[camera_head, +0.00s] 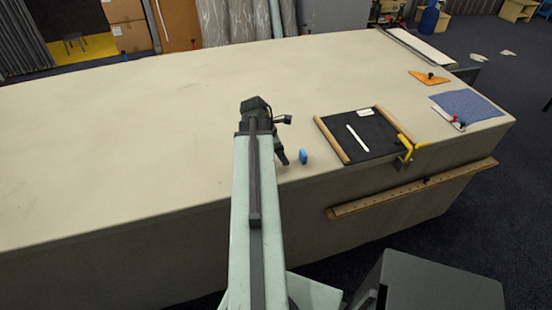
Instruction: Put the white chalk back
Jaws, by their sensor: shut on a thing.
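My gripper (282,154) points down at the end of my arm, just over the table near its front edge. Its jaws are mostly hidden behind my arm. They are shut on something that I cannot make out. A slim white stick, which looks like chalk (357,135), lies slantwise on a black tray (380,144) with wooden side rails, right of my gripper. A small white block (365,112) lies near the tray's far edge. I cannot tell which white piece is the white chalk, or whether it is in my jaws.
A small blue piece (303,156) is close right of my gripper. A yellow-handled clamp (411,147) sits at the tray's right front corner. A blue cloth (466,105) and an orange triangle (429,78) lie farther right. The cloth table (130,140) is clear on the left.

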